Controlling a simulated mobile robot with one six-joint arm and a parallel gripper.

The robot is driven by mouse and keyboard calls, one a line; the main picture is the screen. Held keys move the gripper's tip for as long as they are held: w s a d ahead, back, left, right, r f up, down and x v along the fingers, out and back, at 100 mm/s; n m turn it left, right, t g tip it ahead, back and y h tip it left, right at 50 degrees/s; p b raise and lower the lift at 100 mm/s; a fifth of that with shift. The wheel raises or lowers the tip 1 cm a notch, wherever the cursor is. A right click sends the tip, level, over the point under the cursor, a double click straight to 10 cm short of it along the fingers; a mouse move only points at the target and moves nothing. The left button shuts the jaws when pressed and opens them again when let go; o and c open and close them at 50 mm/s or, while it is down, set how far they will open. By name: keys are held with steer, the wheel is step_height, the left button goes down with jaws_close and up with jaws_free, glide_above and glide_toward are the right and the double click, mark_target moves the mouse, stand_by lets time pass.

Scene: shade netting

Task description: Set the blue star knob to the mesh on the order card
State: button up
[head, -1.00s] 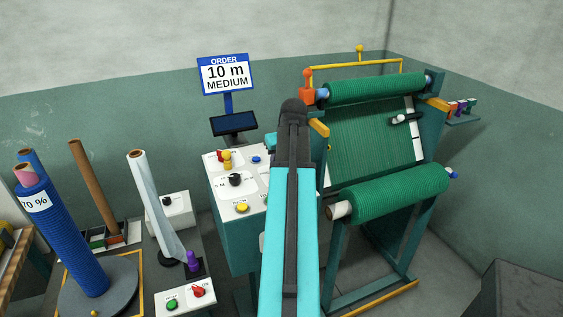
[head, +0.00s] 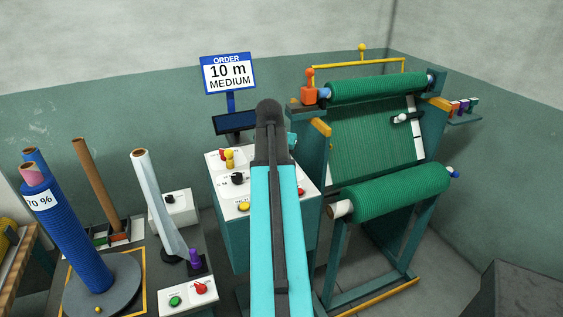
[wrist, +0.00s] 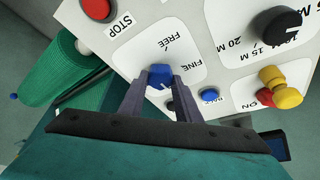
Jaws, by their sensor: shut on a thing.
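The order card (head: 228,73) reads "10 m MEDIUM" and stands on a post behind the control panel (head: 233,206). In the wrist view the blue star knob (wrist: 160,73) sits on the white panel, between the fingertips of my gripper (wrist: 160,84). My gripper is shut on it. The words "FINE" and "FREE" show beside the knob; a white mark shows on the knob, but its exact setting is hard to tell. In the head view my arm hides the gripper and the blue knob.
In the wrist view a red STOP button (wrist: 96,9), a black length knob (wrist: 277,23), a small blue button (wrist: 209,95) and a yellow knob (wrist: 286,92) surround the gripper. The netting machine (head: 318,165) stands right of the panel. A bench with rolls, including a blue roll (head: 75,240), stands left.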

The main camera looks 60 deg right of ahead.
steer(key=shift+s+d+m, duration=0.1)
steer(key=shift+m, duration=0.3)
steer(key=o, duration=1.1)
steer(key=shift+c, duration=0.2)
steer(key=shift+a+r, duration=0.3)
steer(key=shift+r, duration=0.35)
steer(key=w+b+v, duration=0.1)
steer(key=b+v, duration=0.1)
steer(key=v, duration=1)
steer(key=shift+s+r+b, duration=0.2)
steer(key=shift+s+b, duration=0.15)
steer(key=shift+b, duration=0.05)
steer(key=shift+a, duration=0.1)
